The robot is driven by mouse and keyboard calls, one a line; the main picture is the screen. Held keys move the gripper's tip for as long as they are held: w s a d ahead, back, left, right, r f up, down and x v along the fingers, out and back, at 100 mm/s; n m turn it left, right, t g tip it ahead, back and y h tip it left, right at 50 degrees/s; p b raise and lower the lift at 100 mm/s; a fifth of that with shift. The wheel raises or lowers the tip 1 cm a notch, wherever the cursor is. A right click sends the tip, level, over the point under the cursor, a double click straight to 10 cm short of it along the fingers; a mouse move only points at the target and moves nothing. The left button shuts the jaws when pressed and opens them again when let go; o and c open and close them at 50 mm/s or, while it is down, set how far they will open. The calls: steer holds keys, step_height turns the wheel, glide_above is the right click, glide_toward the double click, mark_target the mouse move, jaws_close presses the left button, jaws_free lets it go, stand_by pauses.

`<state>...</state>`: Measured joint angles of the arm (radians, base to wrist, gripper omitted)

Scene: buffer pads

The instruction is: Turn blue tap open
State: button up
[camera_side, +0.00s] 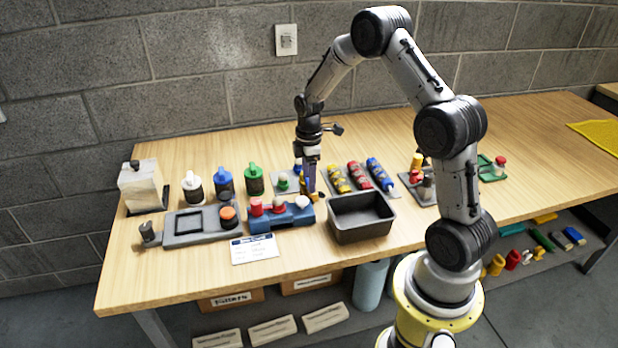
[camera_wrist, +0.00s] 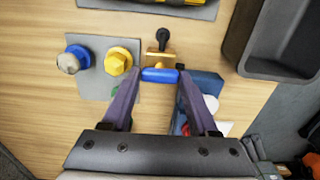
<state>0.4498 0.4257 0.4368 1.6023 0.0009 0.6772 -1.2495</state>
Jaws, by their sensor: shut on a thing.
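The blue tap is a small brass-coloured fitting with a blue bar handle (camera_wrist: 159,75). In the wrist view the bar lies crosswise between my fingertips, and the brass body (camera_wrist: 157,60) is just beyond it. My gripper (camera_wrist: 160,76) is shut on the ends of the blue handle. In the side view my gripper (camera_side: 309,188) points down at the brass part, behind the blue block; the fingers and arm hide most of the tap there. How far the handle is turned cannot be told.
A grey plate with a blue knob (camera_wrist: 72,60) and a yellow knob (camera_wrist: 118,62) lies close left. A blue block (camera_side: 290,216) with red and white tops stands in front. A dark empty tray (camera_side: 361,234) is to the right. Bottles (camera_side: 254,180) stand left.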

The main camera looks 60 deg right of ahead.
steer(key=shift+r, duration=0.1)
steer(key=o, duration=1.4)
step_height(320, 180, up, 14)
steer(key=shift+f, duration=0.1)
